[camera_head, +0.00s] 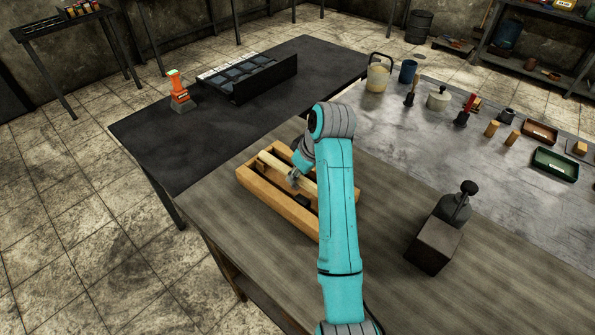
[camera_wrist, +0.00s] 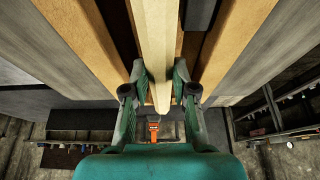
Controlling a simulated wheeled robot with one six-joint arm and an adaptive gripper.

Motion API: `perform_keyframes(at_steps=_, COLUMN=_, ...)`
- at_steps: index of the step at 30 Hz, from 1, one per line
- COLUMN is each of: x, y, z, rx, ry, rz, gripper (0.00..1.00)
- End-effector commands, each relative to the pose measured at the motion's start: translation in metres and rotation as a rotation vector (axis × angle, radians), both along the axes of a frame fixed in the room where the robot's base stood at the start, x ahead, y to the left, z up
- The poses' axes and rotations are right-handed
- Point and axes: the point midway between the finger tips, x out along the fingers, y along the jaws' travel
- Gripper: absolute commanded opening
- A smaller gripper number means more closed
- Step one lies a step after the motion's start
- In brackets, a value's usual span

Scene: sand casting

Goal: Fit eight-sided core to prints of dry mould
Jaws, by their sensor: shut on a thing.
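My gripper (camera_head: 293,178) is over a wooden frame-like box (camera_head: 262,198) on the near table. Its fingers (camera_wrist: 159,90) are shut on the sides of a long pale bar, which looks like the core (camera_wrist: 155,45). The core also shows in the head view (camera_head: 270,161), lying lengthwise between the box's long walls. I cannot tell whether it rests in the box or is slightly raised. I cannot tell which thing is the dry mould.
A black divided tray (camera_head: 265,83) and an orange device (camera_head: 180,93) stand on the dark table. A dark block (camera_head: 433,247) with a grey handled tool (camera_head: 455,207) stands to the right. Several small tools and a green tray (camera_head: 556,164) lie behind. The wood around the box is mostly clear.

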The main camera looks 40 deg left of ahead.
Motion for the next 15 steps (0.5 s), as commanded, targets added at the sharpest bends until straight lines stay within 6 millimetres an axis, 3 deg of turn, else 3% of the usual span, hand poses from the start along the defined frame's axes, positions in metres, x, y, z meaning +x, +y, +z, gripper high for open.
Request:
perform_keyframes(at_steps=8, x=0.0000, y=0.0000, z=-0.0060, rx=0.000, ry=0.000, rz=0.000, gripper=0.00)
perform_keyframes(at_steps=9, x=0.0000, y=0.0001, z=-0.0056, rx=0.001, ry=-0.001, rz=0.000, gripper=0.34)
perform_keyframes(at_steps=12, x=0.0000, y=0.0001, z=-0.0056, rx=0.000, ry=0.000, rz=0.000, gripper=0.56)
perform_keyframes(at_steps=15, x=0.0000, y=0.0000, z=-0.0056, rx=0.000, ry=0.000, rz=0.000, gripper=0.56)
